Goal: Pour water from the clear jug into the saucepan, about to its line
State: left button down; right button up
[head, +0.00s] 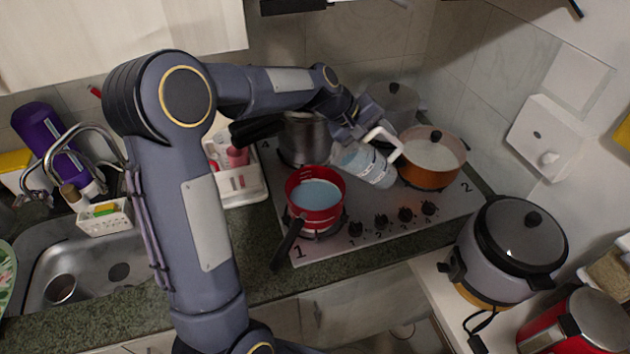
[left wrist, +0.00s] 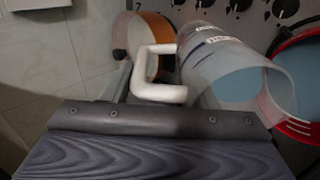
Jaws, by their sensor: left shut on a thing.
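The clear jug (head: 371,166), with a white handle (head: 384,141) and printed marks, is tilted on its side above the hob, its mouth toward the red saucepan (head: 335,210). My left gripper (head: 352,124) is shut on the jug and holds it up to the right of the saucepan. In the left wrist view the jug (left wrist: 215,52) has its mouth at the saucepan's rim (left wrist: 299,129), with bluish water inside. The saucepan holds pale blue water; I cannot make out its line or a stream. The gripper's fingertips are hidden. My right gripper is out of view.
An orange pot (head: 432,178) stands on the hob right of the jug, and a steel pot (head: 303,138) behind the saucepan. The saucepan's black handle (head: 288,244) points to the front. A white caddy (head: 240,184) and the sink (head: 92,262) are to the left.

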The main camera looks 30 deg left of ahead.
pick_arm(q)
jog(key=shift+r, duration=0.15)
jog(key=shift+s+a+r+t+h, duration=0.2)
jog(key=shift+a+r+t+h, duration=0.05)
jog(key=shift+r+t+h, duration=0.15)
jog(key=shift+s+a+r+t+h, duration=0.2)
jog(key=shift+r+t+h, duration=0.1)
jog(key=shift+r, duration=0.1)
dwell(2.0)
jog(key=shift+s+a+r+t+h+b, duration=0.15)
jog(key=shift+r+t+h+b, duration=0.15)
jog(key=shift+b, duration=0.65)
dwell(1.2)
